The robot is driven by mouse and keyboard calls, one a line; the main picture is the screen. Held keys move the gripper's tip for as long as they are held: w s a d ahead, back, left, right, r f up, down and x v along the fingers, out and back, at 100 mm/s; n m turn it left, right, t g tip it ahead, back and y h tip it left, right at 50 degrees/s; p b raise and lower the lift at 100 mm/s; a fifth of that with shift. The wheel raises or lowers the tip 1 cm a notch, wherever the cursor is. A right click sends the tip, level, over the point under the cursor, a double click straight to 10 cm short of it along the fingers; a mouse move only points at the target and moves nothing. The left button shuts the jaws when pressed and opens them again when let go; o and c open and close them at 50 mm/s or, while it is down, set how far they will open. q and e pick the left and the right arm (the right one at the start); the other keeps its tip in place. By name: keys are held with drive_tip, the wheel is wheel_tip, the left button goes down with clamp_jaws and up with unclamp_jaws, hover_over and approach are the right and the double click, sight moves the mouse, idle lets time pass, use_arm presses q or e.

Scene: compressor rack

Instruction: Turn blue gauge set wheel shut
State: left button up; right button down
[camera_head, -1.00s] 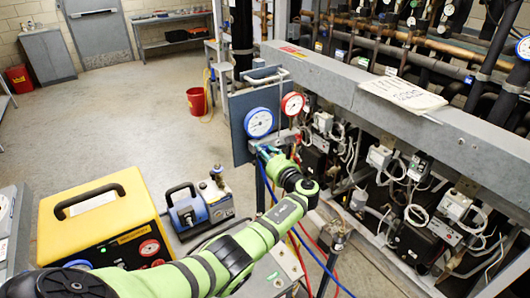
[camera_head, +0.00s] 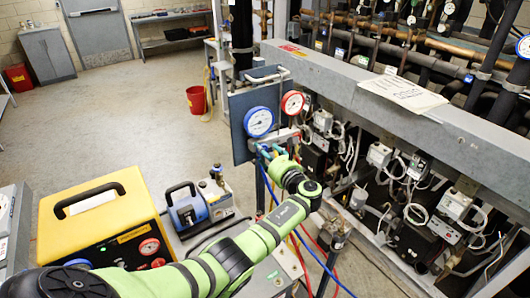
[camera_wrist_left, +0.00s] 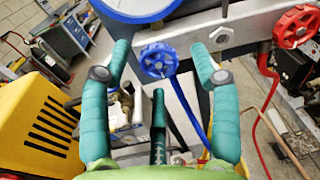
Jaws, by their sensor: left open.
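The blue gauge set wheel (camera_wrist_left: 158,60) is a small spoked handwheel on the grey manifold bar (camera_wrist_left: 236,28), below the blue-rimmed gauge (camera_head: 259,122). In the left wrist view it appears between the fingertips of my left gripper (camera_wrist_left: 161,50), with a gap on each side. The teal fingers are open and hold nothing. I cannot tell how deep the wheel sits between them. In the head view my left gripper (camera_head: 268,152) is at the manifold, and the wheel is too small to make out. My right gripper is not in view.
A red wheel (camera_wrist_left: 296,27) is at the right end of the bar, below the red gauge (camera_head: 293,103). Blue and red hoses hang below. A yellow machine (camera_head: 100,225) and a blue pump (camera_head: 188,207) stand left. The compressor rack (camera_head: 400,110) fills the right.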

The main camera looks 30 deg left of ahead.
use_arm(q)
drive_tip(key=v, duration=1.1)
drive_tip(key=shift+s, duration=0.1)
